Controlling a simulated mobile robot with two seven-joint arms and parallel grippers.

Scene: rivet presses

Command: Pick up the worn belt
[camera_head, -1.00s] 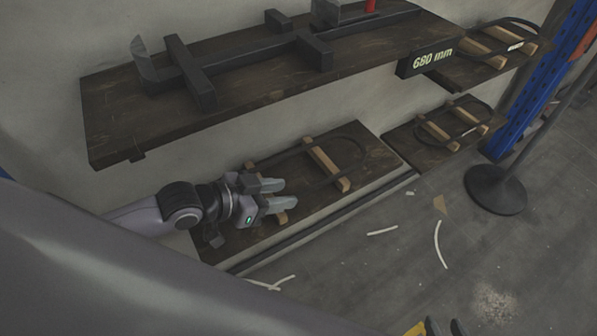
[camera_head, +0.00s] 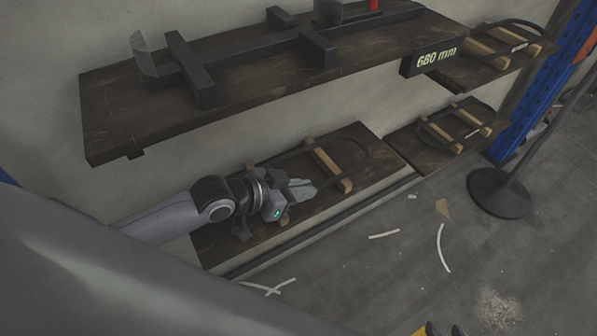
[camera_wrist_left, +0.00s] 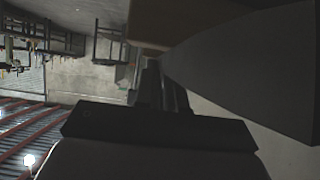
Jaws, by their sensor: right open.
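A dark belt loop (camera_head: 377,143) lies on the lower left shelf board (camera_head: 345,207), around light wooden blocks (camera_head: 331,168). Nothing readable here marks it as worn. My left gripper (camera_head: 303,189) is over this board, with its fingertips near the front of the loop. Its fingers look close together and overlap, so I cannot tell whether it is open or touches the belt. The left wrist view is dark, with a big grey shape and no clear belt. The tips of my right gripper (camera_head: 444,329) show at the bottom edge, apart and empty.
A second belt (camera_head: 478,117) lies on the lower right board, and another (camera_head: 538,31) on the upper right board. The upper shelf (camera_head: 120,112) with dark bars overhangs the lower left board. A post on a round base (camera_head: 498,194) stands right. Pale strips (camera_head: 442,247) litter the floor.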

